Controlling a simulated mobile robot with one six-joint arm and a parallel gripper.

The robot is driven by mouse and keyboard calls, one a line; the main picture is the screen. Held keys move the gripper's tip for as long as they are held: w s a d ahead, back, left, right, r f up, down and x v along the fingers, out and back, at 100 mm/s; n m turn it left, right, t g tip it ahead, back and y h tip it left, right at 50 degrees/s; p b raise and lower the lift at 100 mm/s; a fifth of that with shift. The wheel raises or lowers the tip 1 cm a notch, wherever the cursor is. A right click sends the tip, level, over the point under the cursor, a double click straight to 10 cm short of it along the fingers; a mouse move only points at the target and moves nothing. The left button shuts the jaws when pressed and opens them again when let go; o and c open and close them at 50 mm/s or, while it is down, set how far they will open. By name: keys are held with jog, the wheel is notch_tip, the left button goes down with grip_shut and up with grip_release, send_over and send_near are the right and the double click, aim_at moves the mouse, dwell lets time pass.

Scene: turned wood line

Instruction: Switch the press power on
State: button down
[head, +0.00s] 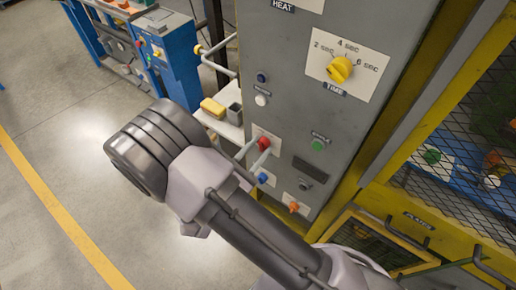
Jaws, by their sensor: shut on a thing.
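The grey press control panel (305,110) fills the middle of the head view. A red knob (264,142) sits on a white plate low on its left side. My gripper (262,148) reaches the panel from the left, with its two pale fingers on either side of the red knob, shut on it. The fingers partly cover the knob and its plate. I cannot read a label there, so I cannot tell whether it is the power switch or how it is set.
Near my gripper are a blue knob (262,178), a green button (318,145) and an orange knob (293,207). Higher up is the yellow time dial (339,69). A yellow mesh guard (460,150) stands at right. Open floor (60,130) lies left.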

jog(key=m+b, duration=0.1)
jog(key=m, duration=0.4)
jog(key=shift+f+m, duration=0.15)
jog(key=shift+m, duration=0.15)
jog(key=shift+m+b, duration=1.2)
jog(key=shift+m, duration=1)
jog(key=c, duration=1)
grip_release()
jog(key=shift+s, duration=0.1)
jog(key=p+v, duration=0.4)
jog(key=v, duration=1.3)
jog(key=shift+s+a, duration=0.1)
jog(key=shift+s, duration=0.05)
